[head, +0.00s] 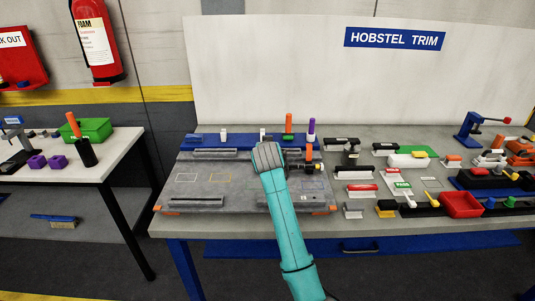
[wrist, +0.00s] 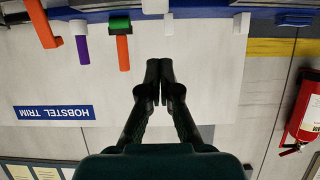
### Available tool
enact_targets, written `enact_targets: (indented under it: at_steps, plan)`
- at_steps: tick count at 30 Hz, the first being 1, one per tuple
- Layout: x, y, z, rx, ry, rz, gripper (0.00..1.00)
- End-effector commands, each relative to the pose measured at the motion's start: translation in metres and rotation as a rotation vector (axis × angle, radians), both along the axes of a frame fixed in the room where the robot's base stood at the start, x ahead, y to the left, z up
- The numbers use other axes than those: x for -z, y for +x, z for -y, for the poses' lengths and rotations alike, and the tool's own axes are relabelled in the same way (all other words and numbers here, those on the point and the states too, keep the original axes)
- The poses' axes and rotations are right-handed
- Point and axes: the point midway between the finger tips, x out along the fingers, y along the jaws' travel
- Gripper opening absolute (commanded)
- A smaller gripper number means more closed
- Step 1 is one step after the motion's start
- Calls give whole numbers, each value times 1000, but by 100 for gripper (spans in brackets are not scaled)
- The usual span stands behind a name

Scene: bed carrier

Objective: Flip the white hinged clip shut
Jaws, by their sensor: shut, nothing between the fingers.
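Two small white clip-like pieces stand on the blue strip at the back of the grey fixture plate. One white piece (head: 263,133) is just behind my wrist; it also shows at the top edge of the wrist view (wrist: 155,6). The other white piece (head: 223,134) is further left, and appears at the right in the wrist view (wrist: 241,22). I cannot tell which is the hinged clip or how far either is open. My gripper (wrist: 165,66) is shut and empty, apart from both pieces in the picture. In the head view my wrist hides the fingers.
An orange handle with a green base (head: 288,124) and a purple handle (head: 311,128) stand right of the nearer white piece. Black and orange parts (head: 310,165) sit on the plate's right. A white board (head: 300,75) rises behind. The plate's left (head: 190,187) is mostly clear.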

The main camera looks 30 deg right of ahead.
Motion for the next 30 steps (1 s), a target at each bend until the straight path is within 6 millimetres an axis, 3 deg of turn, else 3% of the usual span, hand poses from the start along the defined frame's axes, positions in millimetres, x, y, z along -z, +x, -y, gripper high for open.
enact_targets:
  at_steps: [3, 19, 30]
  plan:
    - [-17, 6, 3, -1, -2, 1, 0]
    - [-12, -64, -44, -3, -1, -1, 0]
    - [-13, -79, -53, 0, -1, -1, 0]
